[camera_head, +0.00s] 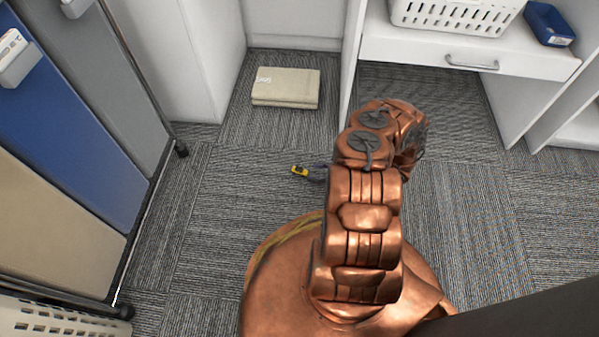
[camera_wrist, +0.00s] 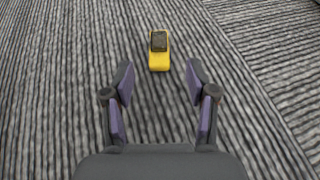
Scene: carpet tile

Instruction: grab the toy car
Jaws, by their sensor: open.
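The toy car (camera_head: 299,171) is small and yellow with a dark top. It sits on the grey striped carpet, left of my arm in the head view. In the wrist view the toy car (camera_wrist: 159,51) lies just beyond the fingertips, roughly centred between them. My gripper (camera_wrist: 159,82) is open and empty, with its two purple-padded fingers spread apart. In the head view my gripper is mostly hidden behind my copper-coloured arm; only a dark bit shows beside the car.
A beige folded item (camera_head: 286,88) lies on the carpet near the back. Blue and grey partition panels (camera_head: 65,120) stand at left. The carpet around the car is clear.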

